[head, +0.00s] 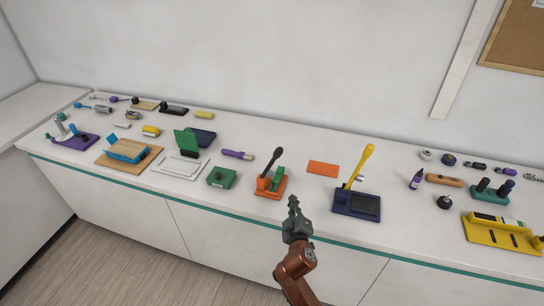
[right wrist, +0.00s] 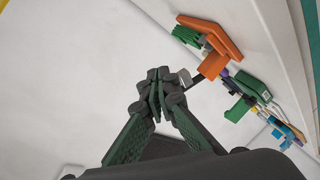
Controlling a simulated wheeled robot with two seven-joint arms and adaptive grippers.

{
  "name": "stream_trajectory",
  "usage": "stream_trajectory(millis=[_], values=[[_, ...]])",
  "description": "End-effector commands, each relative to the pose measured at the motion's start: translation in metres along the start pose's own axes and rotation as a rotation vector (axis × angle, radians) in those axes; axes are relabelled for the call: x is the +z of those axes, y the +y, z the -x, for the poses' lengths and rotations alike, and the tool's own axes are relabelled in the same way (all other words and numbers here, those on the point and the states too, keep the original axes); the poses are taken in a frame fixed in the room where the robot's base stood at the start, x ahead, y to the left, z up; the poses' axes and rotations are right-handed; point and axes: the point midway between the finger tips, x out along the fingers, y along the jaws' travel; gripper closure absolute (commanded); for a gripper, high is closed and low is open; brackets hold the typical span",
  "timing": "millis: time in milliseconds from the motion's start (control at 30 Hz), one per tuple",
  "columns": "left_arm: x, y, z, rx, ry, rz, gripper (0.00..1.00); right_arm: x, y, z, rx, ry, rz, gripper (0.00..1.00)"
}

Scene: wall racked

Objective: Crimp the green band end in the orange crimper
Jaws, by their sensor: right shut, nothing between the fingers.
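The orange crimper (head: 268,194) stands on the counter in the middle of the head view, with its dark lever (head: 272,166) raised and tilted. A green piece (head: 278,178), likely the green band end, sits at the right side of the crimper. In the right wrist view the orange crimper (right wrist: 222,42) is at the upper right, with the ribbed green piece (right wrist: 186,36) at its edge. My right gripper (head: 293,203) is shut and empty, in front and to the right of the crimper. Its closed fingertips (right wrist: 157,82) appear near the lever's end; contact cannot be told. My left gripper is out of view.
A navy device with a yellow lever (head: 358,203) stands right of the crimper, and an orange mat (head: 323,169) lies behind. A green box (head: 221,178) and a purple tool (head: 237,154) are to the left. The counter's teal front edge (head: 240,219) runs below.

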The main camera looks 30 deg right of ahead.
Motion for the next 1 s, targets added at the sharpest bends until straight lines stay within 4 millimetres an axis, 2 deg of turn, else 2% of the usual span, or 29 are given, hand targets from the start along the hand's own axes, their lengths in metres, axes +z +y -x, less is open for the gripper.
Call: stream_trajectory(millis=[33,100,200,300,467,900,1000], values=[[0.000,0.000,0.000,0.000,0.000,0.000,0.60,-0.037,0.013,-0.009,0.063,0.081,0.057,1.00],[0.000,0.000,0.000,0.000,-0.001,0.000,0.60,-0.081,0.026,-0.015,0.137,0.177,0.141,1.00],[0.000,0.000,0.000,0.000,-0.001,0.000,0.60,-0.124,0.034,-0.016,0.203,0.270,0.230,1.00],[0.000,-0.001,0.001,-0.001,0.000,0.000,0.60,-0.146,0.037,-0.016,0.234,0.316,0.278,1.00],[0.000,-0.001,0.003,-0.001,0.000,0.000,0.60,-0.158,0.041,-0.028,0.244,0.331,0.294,1.00],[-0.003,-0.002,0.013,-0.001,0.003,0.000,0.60,-0.187,0.058,-0.108,0.243,0.328,0.291,1.00],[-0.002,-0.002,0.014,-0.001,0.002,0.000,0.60,-0.168,0.059,-0.106,0.240,0.324,0.293,1.00]])
